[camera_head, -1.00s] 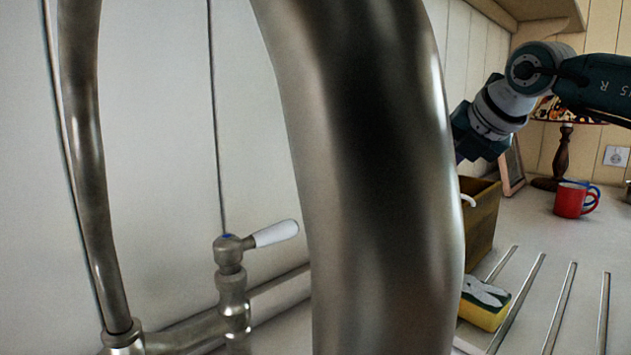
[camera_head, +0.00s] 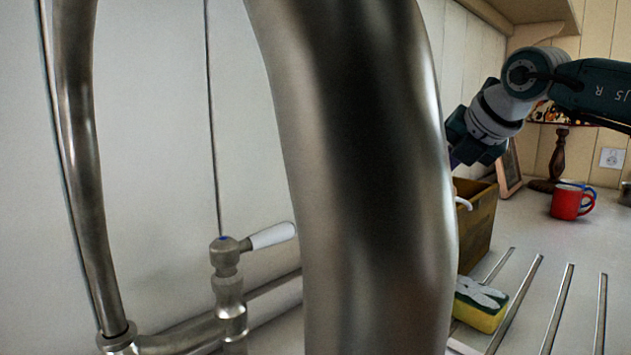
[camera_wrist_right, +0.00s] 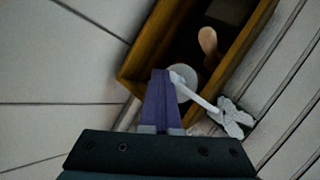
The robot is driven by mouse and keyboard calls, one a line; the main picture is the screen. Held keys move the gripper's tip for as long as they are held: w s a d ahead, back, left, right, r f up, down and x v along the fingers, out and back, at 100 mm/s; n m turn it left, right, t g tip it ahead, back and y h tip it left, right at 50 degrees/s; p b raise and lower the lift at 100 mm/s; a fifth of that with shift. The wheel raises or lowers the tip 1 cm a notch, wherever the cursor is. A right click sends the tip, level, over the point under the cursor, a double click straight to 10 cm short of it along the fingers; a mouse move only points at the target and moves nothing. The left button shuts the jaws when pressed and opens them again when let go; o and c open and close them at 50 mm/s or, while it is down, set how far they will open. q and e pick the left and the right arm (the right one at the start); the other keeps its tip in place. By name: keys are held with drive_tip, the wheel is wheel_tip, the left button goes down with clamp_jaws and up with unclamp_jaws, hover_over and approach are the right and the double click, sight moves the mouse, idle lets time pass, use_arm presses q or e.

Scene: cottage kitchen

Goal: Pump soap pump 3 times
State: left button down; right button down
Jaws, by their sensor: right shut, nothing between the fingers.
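The soap pump's white spout (camera_head: 464,202) shows at the right edge of the large tap in the head view; its bottle is hidden there. In the right wrist view the white pump spout (camera_wrist_right: 203,97) points down and right, with a pale round part of the bottle (camera_wrist_right: 187,83) behind it. My right gripper (camera_wrist_right: 161,74) has purple fingers, shut and empty, with the tips at the pump head. I cannot tell whether they touch or press it. In the head view its fingers are mostly hidden behind the tap. My left gripper is not in view.
The metal tap (camera_head: 365,180) blocks much of the head view. A yellow sponge (camera_head: 480,311) sits near metal rails (camera_head: 517,302). A red mug (camera_head: 566,203) stands farther back.

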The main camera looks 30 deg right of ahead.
drive_tip(key=shift+r, duration=0.2)
wheel_tip(320, 180, up, 6)
drive_tip(key=p, duration=0.5)
idle(0.8)
